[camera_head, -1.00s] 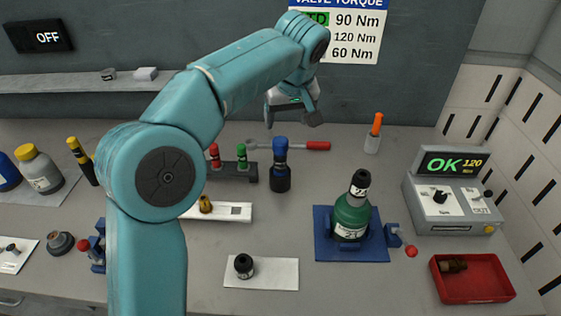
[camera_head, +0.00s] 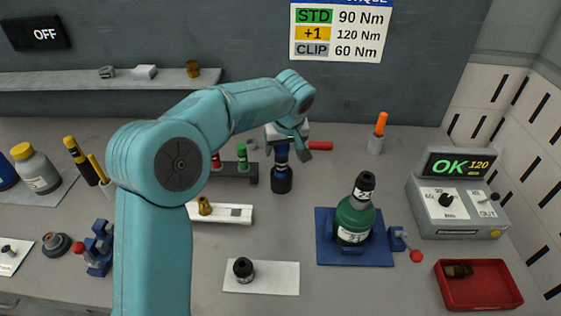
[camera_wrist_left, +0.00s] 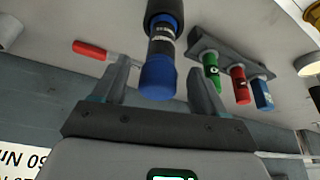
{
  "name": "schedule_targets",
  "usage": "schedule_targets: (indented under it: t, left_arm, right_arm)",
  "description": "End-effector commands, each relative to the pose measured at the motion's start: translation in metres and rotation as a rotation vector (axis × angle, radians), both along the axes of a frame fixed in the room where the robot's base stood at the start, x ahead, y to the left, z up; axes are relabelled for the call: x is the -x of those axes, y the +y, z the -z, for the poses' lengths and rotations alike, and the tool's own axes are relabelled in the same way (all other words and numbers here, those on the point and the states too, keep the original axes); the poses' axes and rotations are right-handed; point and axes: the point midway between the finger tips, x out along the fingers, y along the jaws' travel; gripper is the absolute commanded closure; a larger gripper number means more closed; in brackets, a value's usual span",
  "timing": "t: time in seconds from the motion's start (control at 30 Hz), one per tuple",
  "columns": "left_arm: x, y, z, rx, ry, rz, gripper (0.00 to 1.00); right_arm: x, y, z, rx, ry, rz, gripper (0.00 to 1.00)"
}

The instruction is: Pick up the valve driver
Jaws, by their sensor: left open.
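The valve driver, a black tool with a blue upper end (camera_head: 281,177), stands upright on the bench. I take it for the driver by its look. My left gripper (camera_head: 290,148) is open at its blue end and hides part of it in the head view. In the left wrist view the driver (camera_wrist_left: 161,55) lies between the two open fingers (camera_wrist_left: 158,72), with visible gaps on both sides. Contact does not show. My right gripper is not in view.
A rack (camera_head: 236,171) with coloured pieces stands close left of the driver. A red-handled tool (camera_head: 320,146) lies behind it. A green bottle (camera_head: 354,217) sits in a blue fixture (camera_head: 383,253) to the right. Bench between them is clear.

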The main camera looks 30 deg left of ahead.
Motion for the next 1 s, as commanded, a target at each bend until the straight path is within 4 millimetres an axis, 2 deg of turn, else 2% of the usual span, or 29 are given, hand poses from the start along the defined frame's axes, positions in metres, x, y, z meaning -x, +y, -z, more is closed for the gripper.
schedule_targets:
  t: [0.23,0.53,0.7,0.77,1.0]
  left_arm:
    - [-0.004,0.009,0.037,0.0,0.004,0.0,0.28]
    - [-0.006,0.011,0.043,0.001,0.002,0.001,0.28]
    - [-0.006,0.011,0.042,0.001,0.002,0.001,0.83]
    - [-0.006,0.011,0.042,0.001,0.002,0.001,1.0]
    - [-0.007,0.011,0.04,0.0,-0.003,0.001,1.0]
  right_arm:
    - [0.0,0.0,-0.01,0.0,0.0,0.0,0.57]
    - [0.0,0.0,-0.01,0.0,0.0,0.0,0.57]
    - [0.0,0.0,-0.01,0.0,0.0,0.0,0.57]
    - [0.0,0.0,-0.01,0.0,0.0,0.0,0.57]
    - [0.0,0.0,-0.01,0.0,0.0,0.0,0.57]
